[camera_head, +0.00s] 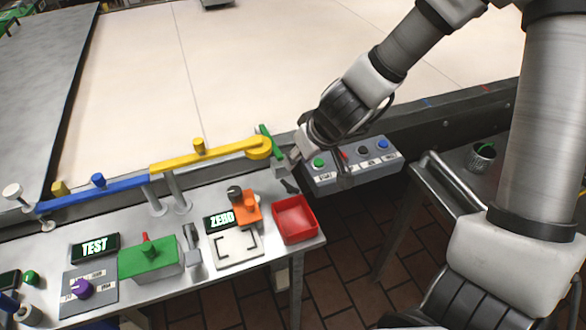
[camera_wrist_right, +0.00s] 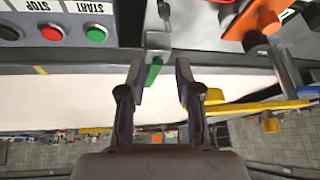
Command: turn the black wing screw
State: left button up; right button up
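My right gripper (camera_head: 286,172) is at the right end of the long bench, by a green lever (camera_head: 270,140) at the end of a yellow arm. In the right wrist view the gripper (camera_wrist_right: 158,78) is open, with the green lever (camera_wrist_right: 153,73) showing between its fingers, beyond them. I see nothing held. No black wing screw can be made out for certain; a small dark part (camera_wrist_right: 164,10) above a grey block (camera_wrist_right: 157,40) may be it. In the head view the gripper covers this spot. My left gripper is not in view.
A button box (camera_head: 352,170) is right of the gripper. A red tray (camera_head: 294,219) and an orange device (camera_head: 247,208) stand on the bench (camera_head: 200,283) in front. A yellow arm (camera_head: 200,155) and a blue arm (camera_head: 105,191) run along the back.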

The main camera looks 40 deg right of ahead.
aim_at(291, 184)
pick_arm(q)
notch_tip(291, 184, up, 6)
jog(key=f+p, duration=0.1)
jog(key=p, duration=0.2)
pick_arm(e)
jog(key=f+n+b, duration=0.1)
jog(key=f+b, duration=0.1)
jog(key=f+n+g+b, duration=0.1)
jog(key=f+b, duration=0.1)
jog(key=f, duration=0.1)
jog(key=a+f+n+b, duration=0.1)
jog(key=f+b, duration=0.1)
jog(key=shift+w+a+f, duration=0.1)
jog(key=shift+w+f, duration=0.05)
jog(key=shift+w, duration=0.05)
jog(key=shift+w+f+b, duration=0.25)
jog(key=shift+f+b, duration=0.05)
jog(key=shift+b, duration=0.1)
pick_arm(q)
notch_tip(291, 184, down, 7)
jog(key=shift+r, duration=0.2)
pick_arm(e)
jog(key=shift+r, duration=0.1)
jog(key=shift+s+y, duration=0.1)
jog(key=shift+y, duration=0.2)
grip_shut()
